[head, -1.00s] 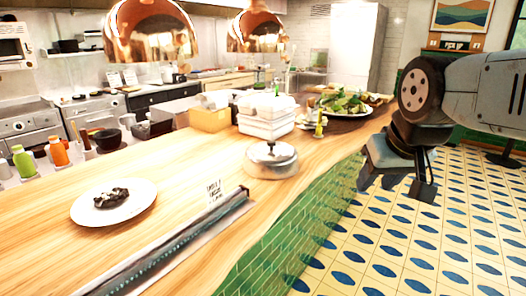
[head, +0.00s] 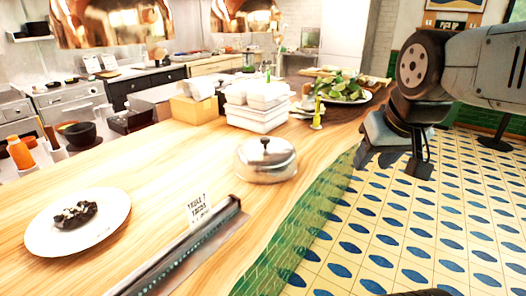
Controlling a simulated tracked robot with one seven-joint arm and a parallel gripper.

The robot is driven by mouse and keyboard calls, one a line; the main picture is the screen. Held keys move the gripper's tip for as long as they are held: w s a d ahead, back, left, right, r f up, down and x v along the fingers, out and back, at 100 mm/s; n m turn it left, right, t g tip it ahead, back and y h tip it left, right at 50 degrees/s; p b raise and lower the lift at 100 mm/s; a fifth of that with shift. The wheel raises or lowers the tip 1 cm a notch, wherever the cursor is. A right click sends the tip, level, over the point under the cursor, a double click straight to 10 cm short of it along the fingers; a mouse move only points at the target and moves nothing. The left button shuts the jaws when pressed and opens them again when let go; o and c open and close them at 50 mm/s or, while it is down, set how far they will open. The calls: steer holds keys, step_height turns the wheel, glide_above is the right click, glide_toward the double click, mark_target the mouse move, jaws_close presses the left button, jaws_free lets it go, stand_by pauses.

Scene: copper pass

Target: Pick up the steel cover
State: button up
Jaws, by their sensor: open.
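The steel cover (head: 266,163) is a shiny low dome with a dark knob on top. It sits on the wooden counter (head: 165,170) near the counter's right edge, in front of the white boxes. My gripper (head: 393,172) hangs to the right of the cover, out over the tiled floor beyond the counter edge. Its jaws are apart and empty, and it does not touch the cover. What is under the cover is hidden.
White stacked containers (head: 258,107) stand behind the cover. A yellow-green bottle (head: 317,113) and a salad platter (head: 345,92) are further back. A metal rail (head: 185,250) with a ticket (head: 199,209) lies in front. A plate (head: 105,232) of dark food is at left. Copper lamps (head: 112,22) hang above.

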steer(key=shift+o, duration=1.3)
steer(key=shift+w+r, duration=0.15)
steer(key=shift+w, duration=0.05)
steer(key=shift+o, duration=0.4)
steer(key=w+a+r+g, duration=0.1)
steer(key=w+a+r, duration=0.2)
steer(key=w, duration=0.2)
steer(key=w+a+r, duration=0.2)
steer(key=w+a, duration=0.1)
steer(key=w, duration=0.3)
steer(key=shift+r+g, duration=0.4)
steer(key=g, duration=0.2)
glide_above(265, 139)
steer(key=shift+n, duration=0.3)
step_height(265, 139, down, 6)
steer(key=shift+s+f, duration=0.15)
steer(key=shift+f, duration=3.1)
